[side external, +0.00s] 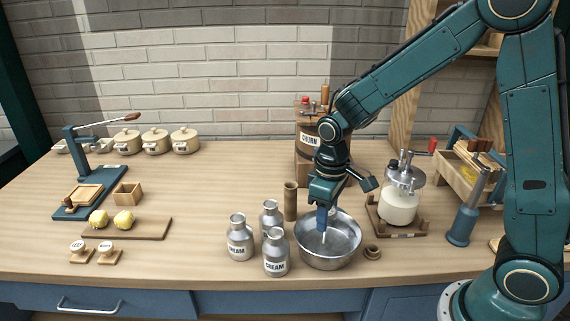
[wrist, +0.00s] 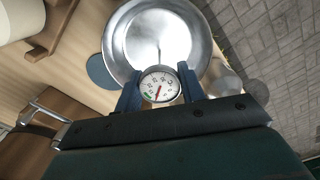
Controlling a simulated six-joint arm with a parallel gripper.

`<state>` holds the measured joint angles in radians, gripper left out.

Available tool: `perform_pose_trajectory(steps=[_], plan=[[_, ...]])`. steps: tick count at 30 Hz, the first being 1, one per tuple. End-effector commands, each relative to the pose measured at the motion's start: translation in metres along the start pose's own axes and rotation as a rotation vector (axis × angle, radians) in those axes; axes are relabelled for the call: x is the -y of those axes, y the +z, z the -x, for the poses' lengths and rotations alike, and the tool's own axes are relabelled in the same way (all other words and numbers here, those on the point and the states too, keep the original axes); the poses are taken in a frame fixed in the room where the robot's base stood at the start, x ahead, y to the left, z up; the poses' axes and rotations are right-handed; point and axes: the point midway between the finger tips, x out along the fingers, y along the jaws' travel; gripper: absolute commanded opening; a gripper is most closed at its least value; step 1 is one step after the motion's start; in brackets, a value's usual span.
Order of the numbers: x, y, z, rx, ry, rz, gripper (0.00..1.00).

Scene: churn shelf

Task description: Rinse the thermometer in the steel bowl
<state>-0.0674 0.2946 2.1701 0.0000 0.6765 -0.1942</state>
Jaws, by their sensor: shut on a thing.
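My gripper (side external: 323,212) is above the steel bowl (side external: 342,258) near the front edge of the bench. In the wrist view my gripper (wrist: 159,88) is shut on the thermometer (wrist: 159,86), with a blue finger at each side of its round white dial. The thermometer's thin stem points down into the steel bowl (wrist: 120,40). In the side view the stem (side external: 323,237) shows just below the fingers, within the bowl's opening. I cannot tell whether the tip touches the water or the bottom.
Several cream cans (side external: 275,252) stand close to the left of the bowl. A brown tube (side external: 290,201) stands behind them. A small brown ring (side external: 372,252) and a glass churn (side external: 399,206) are at the right. A wooden churn (side external: 308,150) stands behind.

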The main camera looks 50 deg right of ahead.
Motion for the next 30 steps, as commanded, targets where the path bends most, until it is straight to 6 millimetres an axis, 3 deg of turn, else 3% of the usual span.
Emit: perform_pose_trajectory(steps=[30], plan=[[-0.0031,0.0054,0.0001,0.000,0.000,0.000,0.24]])
